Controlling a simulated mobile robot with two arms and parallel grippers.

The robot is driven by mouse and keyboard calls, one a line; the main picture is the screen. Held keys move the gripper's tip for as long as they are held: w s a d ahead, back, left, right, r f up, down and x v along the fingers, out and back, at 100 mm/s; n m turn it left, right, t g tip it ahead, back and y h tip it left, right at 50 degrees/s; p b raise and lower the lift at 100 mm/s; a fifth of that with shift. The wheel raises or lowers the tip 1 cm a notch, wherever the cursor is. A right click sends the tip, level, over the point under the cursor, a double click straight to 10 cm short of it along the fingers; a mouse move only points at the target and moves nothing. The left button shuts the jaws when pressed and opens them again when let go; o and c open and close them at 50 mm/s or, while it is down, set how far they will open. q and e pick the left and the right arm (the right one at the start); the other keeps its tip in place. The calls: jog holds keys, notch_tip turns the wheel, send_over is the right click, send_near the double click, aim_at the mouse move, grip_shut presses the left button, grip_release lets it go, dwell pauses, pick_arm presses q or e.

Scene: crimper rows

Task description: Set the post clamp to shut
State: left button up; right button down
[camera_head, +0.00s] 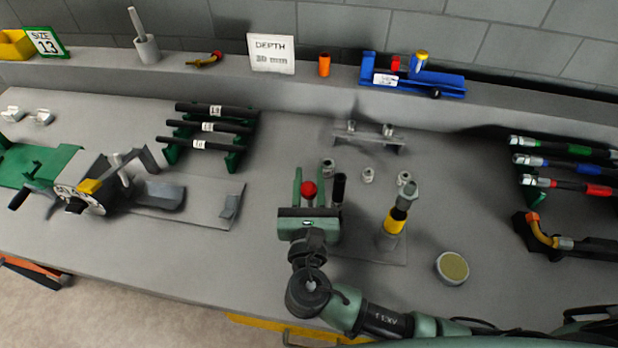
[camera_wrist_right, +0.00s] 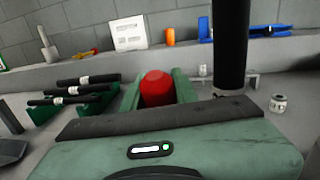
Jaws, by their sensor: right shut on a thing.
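My right gripper (camera_head: 309,190) reaches over the middle of the bench, its fingers shut around a red ball knob (camera_head: 309,188). In the right wrist view the knob (camera_wrist_right: 157,88) sits between the green fingers. A dark upright cylinder (camera_head: 339,187) stands just right of the fingers; in the right wrist view it (camera_wrist_right: 231,45) rises tall beside the knob. The knob appears to belong to the post clamp, but its lever and body are hidden behind my gripper, so I cannot tell how the clamp is set. My left gripper is not in view.
Right of my gripper, a yellow-banded upright piece (camera_head: 395,220) stands on a grey plate, near a round tin (camera_head: 452,267). Small metal fittings (camera_head: 367,175) stand behind. A crimper (camera_head: 85,195) and hose rack (camera_head: 210,130) are left; coloured hoses (camera_head: 565,165) are right.

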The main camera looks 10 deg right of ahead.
aim_at(306, 195)
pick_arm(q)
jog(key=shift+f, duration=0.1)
pick_arm(e)
jog(key=shift+f, duration=0.1)
dwell(0.5)
